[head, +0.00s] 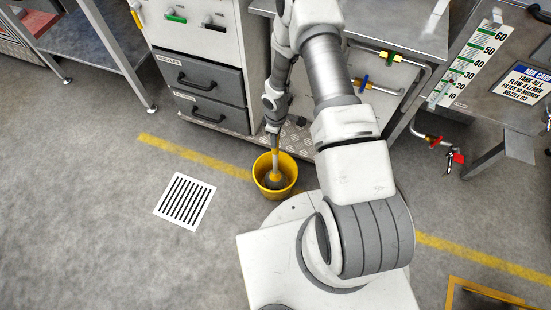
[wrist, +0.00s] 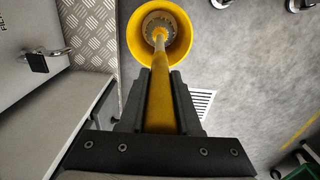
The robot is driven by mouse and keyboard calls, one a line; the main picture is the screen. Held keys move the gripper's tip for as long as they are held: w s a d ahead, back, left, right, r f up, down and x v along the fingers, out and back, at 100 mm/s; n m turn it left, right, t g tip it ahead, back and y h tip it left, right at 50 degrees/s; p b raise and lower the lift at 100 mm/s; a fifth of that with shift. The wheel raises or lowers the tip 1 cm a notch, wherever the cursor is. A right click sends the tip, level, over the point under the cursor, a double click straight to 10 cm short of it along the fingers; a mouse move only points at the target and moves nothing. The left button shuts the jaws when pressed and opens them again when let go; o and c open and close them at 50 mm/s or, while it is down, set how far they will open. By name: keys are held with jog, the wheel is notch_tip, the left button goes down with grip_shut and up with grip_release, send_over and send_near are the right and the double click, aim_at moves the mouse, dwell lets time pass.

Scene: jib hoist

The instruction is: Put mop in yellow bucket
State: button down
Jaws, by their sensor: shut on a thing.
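The yellow bucket (head: 265,178) stands on the floor beside my base, in front of the grey drawer cabinet. The mop (head: 275,160) has a yellow handle and a pale lower end, and its head is inside the bucket's rim. My gripper (head: 273,131) is above the bucket, shut on the mop handle. In the wrist view the yellow handle (wrist: 160,95) runs between the two dark fingers of my gripper (wrist: 160,85) to the mop head (wrist: 158,27) within the bucket (wrist: 184,45). Whether the head touches the bucket's bottom I cannot tell.
The drawer cabinet (head: 207,85) and its tread-plate step (head: 297,140) are close behind the bucket. A white floor grate (head: 185,201) lies left of it. A yellow line (head: 190,155) crosses the floor. Pipes with a red valve (head: 458,157) stick out at right. Floor at left is clear.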

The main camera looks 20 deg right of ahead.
jog(key=b, duration=0.1)
send_over(275, 159)
jog(key=w, duration=0.1)
jog(key=shift+w+d+f, duration=0.1)
jog(key=shift+d+f, duration=0.05)
jog(key=shift+f, duration=1.3)
jog(key=shift+d+f, duration=0.1)
jog(key=shift+f, duration=1.3)
jog(key=shift+f+b, duration=0.1)
jog(key=shift+b, duration=0.25)
jog(key=c, duration=0.6)
grip_release()
